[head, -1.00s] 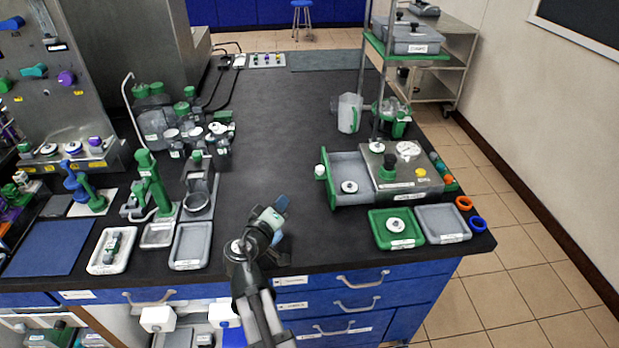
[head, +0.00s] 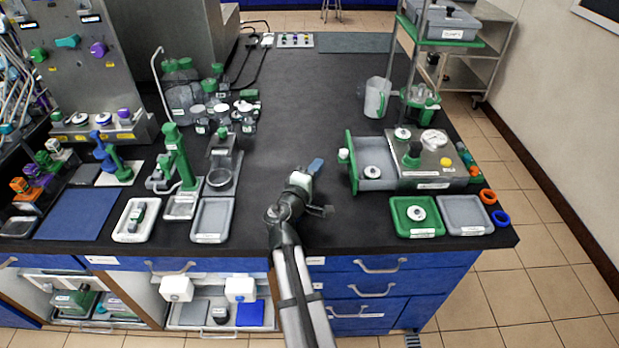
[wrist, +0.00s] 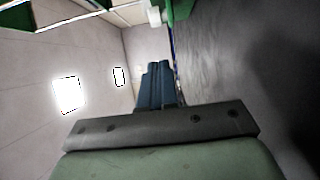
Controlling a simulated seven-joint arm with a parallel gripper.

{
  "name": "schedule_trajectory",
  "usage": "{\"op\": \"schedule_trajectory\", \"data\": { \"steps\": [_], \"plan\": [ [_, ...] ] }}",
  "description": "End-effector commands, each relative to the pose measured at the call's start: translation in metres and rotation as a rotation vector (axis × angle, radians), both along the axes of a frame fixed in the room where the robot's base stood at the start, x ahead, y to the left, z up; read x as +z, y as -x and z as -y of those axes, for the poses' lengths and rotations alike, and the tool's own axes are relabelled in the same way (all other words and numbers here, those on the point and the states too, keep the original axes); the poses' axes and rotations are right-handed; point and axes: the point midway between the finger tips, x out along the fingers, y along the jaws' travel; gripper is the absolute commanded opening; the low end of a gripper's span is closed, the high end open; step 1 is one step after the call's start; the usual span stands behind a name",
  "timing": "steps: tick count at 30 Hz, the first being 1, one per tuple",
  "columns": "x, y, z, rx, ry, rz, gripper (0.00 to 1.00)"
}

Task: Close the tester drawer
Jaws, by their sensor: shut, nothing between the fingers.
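The tester (head: 425,172) is a grey metal box on the right of the black bench. Its grey drawer (head: 377,184) stands open to the left and holds a small white-and-grey round part. The drawer has a green front (head: 352,165) with a white knob (head: 343,156). My gripper (head: 316,166) is left of the drawer front, apart from it, with blue fingers shut and empty. In the wrist view the fingers (wrist: 158,85) point toward a green panel (wrist: 181,8) and a white knob (wrist: 155,17) at the top edge, likely the drawer front.
A green tray (head: 402,229) and a grey tray (head: 480,228) lie in front of the tester. A clear jug (head: 376,97) and a shelf post stand behind it. Bare black bench (head: 290,110) lies left of and behind my gripper.

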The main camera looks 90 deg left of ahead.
Motion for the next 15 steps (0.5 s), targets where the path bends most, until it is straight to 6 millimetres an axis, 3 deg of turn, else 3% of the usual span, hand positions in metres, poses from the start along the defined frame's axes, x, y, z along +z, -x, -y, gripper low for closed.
{"op": "schedule_trajectory", "data": {
  "steps": [4,9,15],
  "plan": [
    [0.000,-0.012,-0.025,-0.001,0.000,-0.001,0.00],
    [0.000,-0.034,-0.027,0.000,0.000,-0.001,0.00],
    [0.000,-0.046,-0.031,-0.001,0.000,-0.001,0.00]
  ]
}}
